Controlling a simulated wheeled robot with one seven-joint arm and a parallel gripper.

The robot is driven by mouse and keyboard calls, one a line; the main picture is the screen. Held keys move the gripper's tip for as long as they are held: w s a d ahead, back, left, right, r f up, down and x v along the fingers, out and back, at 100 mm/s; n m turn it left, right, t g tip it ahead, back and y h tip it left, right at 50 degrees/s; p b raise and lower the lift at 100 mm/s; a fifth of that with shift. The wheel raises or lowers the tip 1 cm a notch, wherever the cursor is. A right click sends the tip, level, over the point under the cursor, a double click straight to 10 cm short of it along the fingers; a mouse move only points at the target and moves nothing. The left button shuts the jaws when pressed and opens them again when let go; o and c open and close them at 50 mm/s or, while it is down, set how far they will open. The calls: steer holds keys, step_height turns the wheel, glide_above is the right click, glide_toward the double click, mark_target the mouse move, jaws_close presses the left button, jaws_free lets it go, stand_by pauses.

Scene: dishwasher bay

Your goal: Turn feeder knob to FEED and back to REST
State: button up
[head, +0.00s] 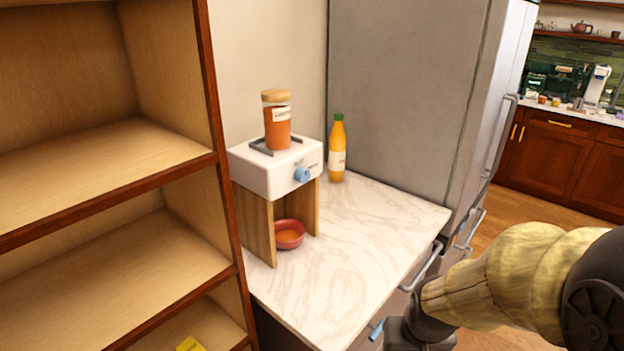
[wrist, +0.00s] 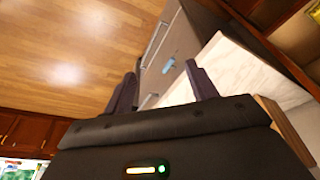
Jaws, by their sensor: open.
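The feeder (head: 279,167) is a white box on wooden side panels, standing on the marble-look counter (head: 372,225). Its blue knob (head: 301,175) is on the front face, beside small markings too small to read. A jar of orange contents (head: 277,121) with a wooden lid stands on top. A red bowl (head: 289,234) with orange contents sits under the box. My gripper (wrist: 163,86) is open and empty in the wrist view, pointing toward the drawer fronts. In the head view my arm is at the lower right, well apart from the knob; the fingertips are not clear there.
An orange bottle with a green cap (head: 338,148) stands right of the feeder. Grey drawers with bar handles (head: 427,266) lie below the counter edge. A wooden shelf unit (head: 110,180) is at the left and a tall grey fridge (head: 410,90) behind. Wood floor is open at the right.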

steer(key=w+r+n+t+y+p, duration=0.1)
steer(key=w+r+n+t, duration=0.25)
steer(key=w, duration=0.65)
steer(key=w+r+n+t+y+p, duration=0.1)
steer(key=w+r+n+t, duration=0.25)
steer(key=w, duration=0.65)
steer(key=w+a+r+n+y+p, duration=0.1)
steer(key=w+a+r+n+y, duration=0.2)
steer(key=n+y, duration=0.3)
steer(key=w+a+r+n+t+y+p, duration=0.1)
steer(key=w+a+r+n+y, duration=0.1)
steer(key=n+y, duration=0.4)
step_height(320, 180, up, 2)
steer(key=shift+w+a+r, duration=0.15)
steer(key=shift+w+a, duration=0.25)
steer(key=shift+a, duration=0.35)
